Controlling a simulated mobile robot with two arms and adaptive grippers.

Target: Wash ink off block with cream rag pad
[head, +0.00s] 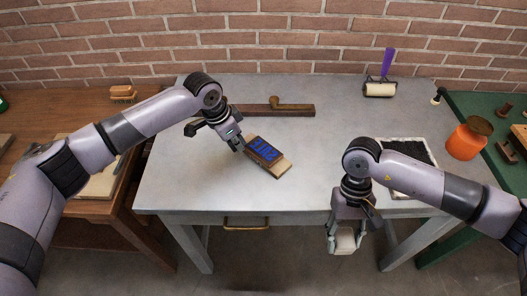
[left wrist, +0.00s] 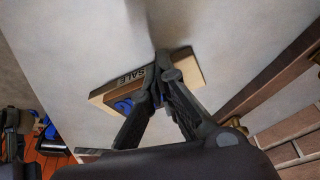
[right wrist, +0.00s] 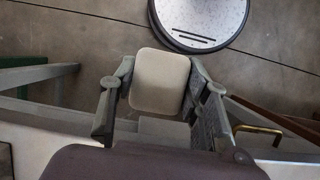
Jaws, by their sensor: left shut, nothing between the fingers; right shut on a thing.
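The block (head: 266,151), wooden with blue ink on its upper face, lies tilted in the picture on the grey table (head: 200,185). It also shows in the left wrist view (left wrist: 102,96), where dark raised letters are partly visible. My left gripper (head: 241,148) is shut and empty, its tips at the block's upper left end; whether they touch it I cannot tell. In the left wrist view the fingers hide part of the block. My right gripper (head: 345,238) is shut on the cream rag pad (right wrist: 160,80), held in front of the table's front edge.
A dark wooden bar (head: 240,111) lies behind the block. A purple-handled roller (head: 380,89) stands at the back right. A black slab (head: 405,148) and an orange jar (head: 466,144) are at the right. A brush (head: 123,94) is on the left bench. The table's front left is clear.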

